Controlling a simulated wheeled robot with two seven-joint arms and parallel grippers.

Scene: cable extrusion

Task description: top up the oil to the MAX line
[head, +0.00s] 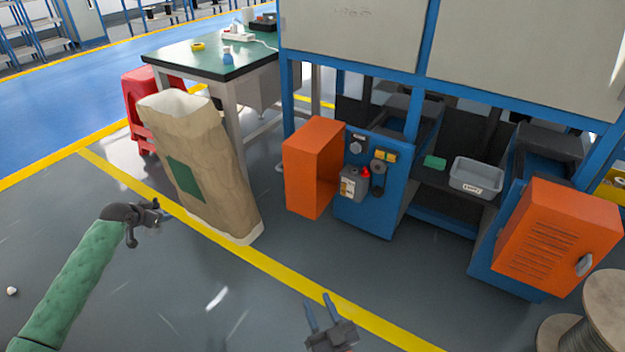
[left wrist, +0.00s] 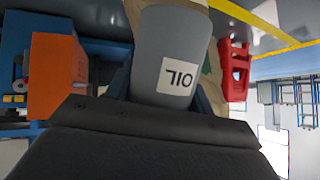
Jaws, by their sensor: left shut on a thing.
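A grey oil can (left wrist: 178,50) with a white label reading OIL, upside down in the left wrist view, stands close before my left gripper (left wrist: 165,112), which is shut on it. In the head view, my left gripper (head: 155,214) is left of the tall paper sack; I cannot make out the can there. A small grey reservoir (head: 353,187) with a red cap (head: 366,172) and a pale label sits on the blue machine front. Its level and MAX line are too small to read. My right gripper (head: 330,332) is open and empty, low in the picture.
The paper sack (head: 188,140) stands beside the yellow floor line. A green-topped table (head: 215,55) and red stool (head: 135,85) are behind it. Orange doors (head: 310,165) (head: 560,235) flank the machine, with a grey bin (head: 476,178) between. A cable reel (head: 605,300) stands right.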

